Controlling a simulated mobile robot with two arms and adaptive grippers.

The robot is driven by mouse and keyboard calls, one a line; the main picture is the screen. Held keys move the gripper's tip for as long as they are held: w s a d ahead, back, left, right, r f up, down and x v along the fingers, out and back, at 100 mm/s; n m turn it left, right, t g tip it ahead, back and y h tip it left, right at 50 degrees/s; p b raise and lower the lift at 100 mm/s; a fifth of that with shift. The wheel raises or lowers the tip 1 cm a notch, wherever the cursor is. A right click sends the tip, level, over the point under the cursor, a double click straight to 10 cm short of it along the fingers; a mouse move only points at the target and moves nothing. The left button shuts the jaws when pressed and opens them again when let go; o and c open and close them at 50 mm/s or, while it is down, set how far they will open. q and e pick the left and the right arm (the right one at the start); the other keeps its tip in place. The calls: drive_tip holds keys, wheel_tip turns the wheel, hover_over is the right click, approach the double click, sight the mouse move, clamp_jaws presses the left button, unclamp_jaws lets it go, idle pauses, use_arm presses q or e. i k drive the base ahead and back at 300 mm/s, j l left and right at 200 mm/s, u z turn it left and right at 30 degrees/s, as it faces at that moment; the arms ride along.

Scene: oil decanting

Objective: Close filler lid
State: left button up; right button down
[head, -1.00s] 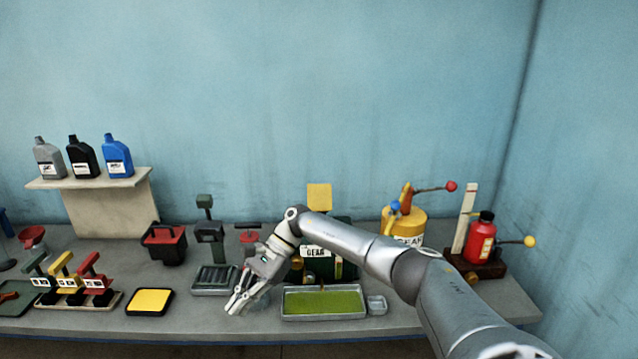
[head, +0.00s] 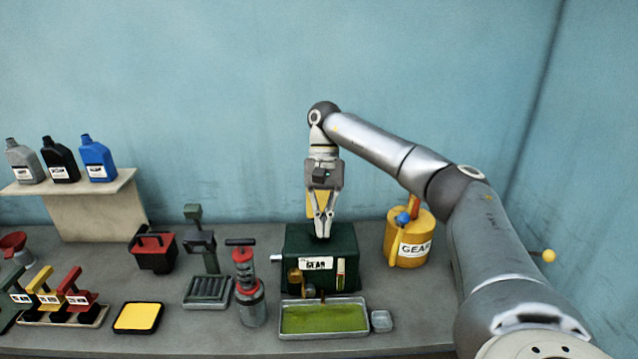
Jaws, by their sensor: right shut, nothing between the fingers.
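The dark green gear box (head: 349,241) stands on the bench behind the green-lined tray, with a white "GEAR" label on its front. Its yellow filler lid (head: 311,207) stands upright at the top of the box, partly hidden behind my right gripper. My right gripper (head: 322,234) points straight down, with its fingers shut and empty. The fingertips are at the top of the box, in front of the lid; I cannot tell whether they touch it. My left gripper is not in view.
A tray with green lining (head: 325,319) lies in front of the box. A grey and red pump bottle (head: 249,290) stands to its left and a yellow GEAR can (head: 408,238) to its right. A shelf (head: 95,205) holds bottles at the left.

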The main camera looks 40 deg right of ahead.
sight(322, 197)
drive_tip(key=i+l, duration=0.8)
drive_tip(key=l, duration=0.2)
drive_tip(key=i+l, duration=0.35)
drive_tip(key=l, duration=0.2)
